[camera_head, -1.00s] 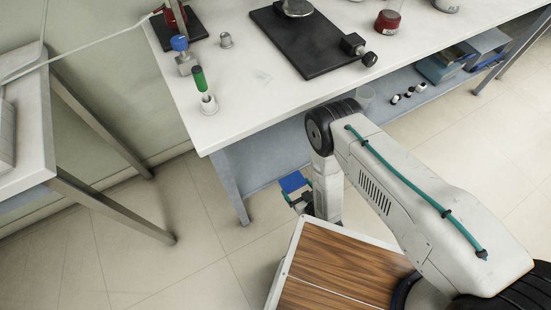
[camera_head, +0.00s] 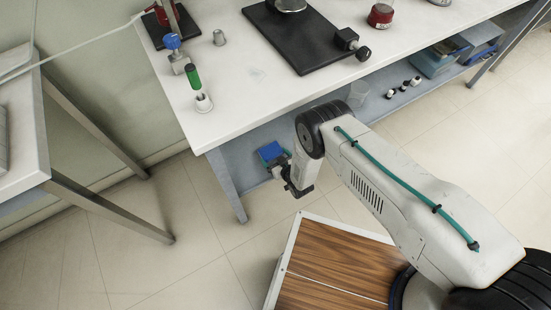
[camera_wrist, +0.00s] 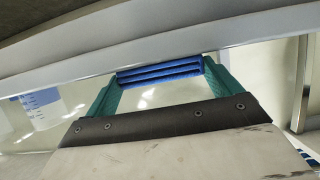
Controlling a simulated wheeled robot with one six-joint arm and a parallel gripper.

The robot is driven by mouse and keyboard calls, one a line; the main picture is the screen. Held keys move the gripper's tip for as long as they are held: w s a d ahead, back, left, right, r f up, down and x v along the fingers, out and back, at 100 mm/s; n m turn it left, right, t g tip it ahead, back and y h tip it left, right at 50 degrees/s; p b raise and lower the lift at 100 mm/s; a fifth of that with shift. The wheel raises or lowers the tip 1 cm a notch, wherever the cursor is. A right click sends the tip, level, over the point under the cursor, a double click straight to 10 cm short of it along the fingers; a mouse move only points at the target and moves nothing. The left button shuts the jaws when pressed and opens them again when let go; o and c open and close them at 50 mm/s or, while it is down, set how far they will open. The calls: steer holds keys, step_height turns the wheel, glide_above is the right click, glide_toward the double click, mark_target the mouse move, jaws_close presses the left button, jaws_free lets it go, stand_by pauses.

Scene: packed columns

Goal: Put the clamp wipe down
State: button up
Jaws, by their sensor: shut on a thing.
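The wipe is a blue folded pad (camera_head: 271,151). My gripper (camera_head: 281,168) is shut on it in front of the bench's lower shelf, below the worktop. In the wrist view the wipe (camera_wrist: 158,73) shows as blue layers between the green fingertips of my gripper (camera_wrist: 160,77), just below a pale grey bar. From these views I cannot tell whether the wipe touches the shelf.
The white bench (camera_head: 230,110) carries a green-topped piece (camera_head: 193,77), a black stand base (camera_head: 300,38) and a red-filled flask (camera_head: 381,15). The blue-grey shelf (camera_head: 240,160) holds a clear beaker (camera_head: 357,93), small bottles and boxes farther right. A bench leg (camera_head: 226,186) stands left of my gripper.

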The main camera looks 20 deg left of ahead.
steer(key=shift+w+f, duration=0.1)
steer(key=shift+f, duration=0.5)
steer(key=o, duration=0.8)
steer(key=shift+f, duration=0.1)
steer(key=shift+c, duration=0.2)
steer(key=v, duration=1.2)
